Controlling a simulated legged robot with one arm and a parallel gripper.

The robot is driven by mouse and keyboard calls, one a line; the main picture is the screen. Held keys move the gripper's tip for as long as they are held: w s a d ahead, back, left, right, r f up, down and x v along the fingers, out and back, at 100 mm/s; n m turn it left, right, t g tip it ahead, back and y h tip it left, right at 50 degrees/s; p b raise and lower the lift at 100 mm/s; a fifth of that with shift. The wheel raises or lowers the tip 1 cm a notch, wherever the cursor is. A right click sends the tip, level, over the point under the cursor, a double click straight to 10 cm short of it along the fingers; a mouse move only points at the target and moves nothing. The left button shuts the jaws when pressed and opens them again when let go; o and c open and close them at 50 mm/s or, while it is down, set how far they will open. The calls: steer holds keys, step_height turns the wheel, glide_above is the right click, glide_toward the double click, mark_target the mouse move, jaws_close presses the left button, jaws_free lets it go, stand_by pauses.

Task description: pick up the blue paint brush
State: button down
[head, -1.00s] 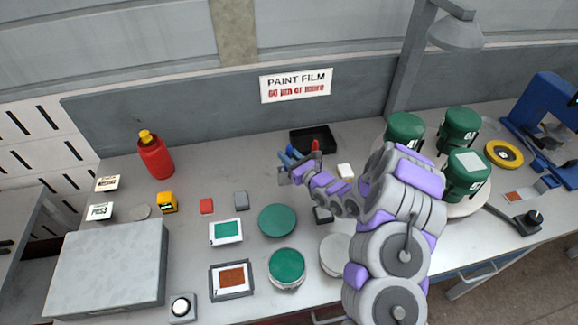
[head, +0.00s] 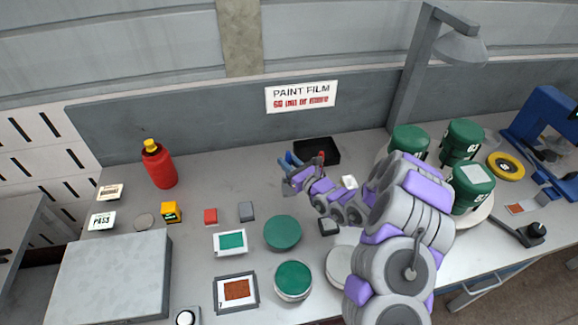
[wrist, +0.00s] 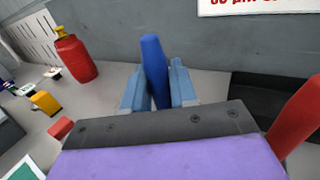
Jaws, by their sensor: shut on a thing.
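The blue paint brush (wrist: 154,66) shows in the wrist view as a blue handle standing up between the two light-blue fingers of my gripper (wrist: 158,88). The fingers are shut on it. In the head view my gripper (head: 290,163) is over the middle of the bench, left of the black tray (head: 322,150). The brush is small there and hard to tell apart from the fingers. Its lower end is hidden behind my gripper in the wrist view. A red handle (wrist: 296,120) stands to the right of my gripper, apart from the fingers.
A red bottle (head: 159,168) with a yellow cap stands at the back left. Green paint cans (head: 470,190) stand at right beside a lamp post (head: 412,75). Green discs (head: 282,233), sample cards (head: 230,242) and small blocks lie in front. The bench between bottle and tray is mostly clear.

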steer(key=r, duration=0.4)
steer(key=r+p, duration=0.1)
steer(key=r, duration=0.1)
steer(key=shift+d+r, duration=0.25)
steer(key=shift+d, duration=0.15)
steer(key=shift+a+r, duration=0.1)
steer(key=shift+r, duration=0.45)
steer(key=shift+a+r, duration=0.1)
steer(key=shift+a, duration=0.1)
steer(key=shift+d, duration=0.15)
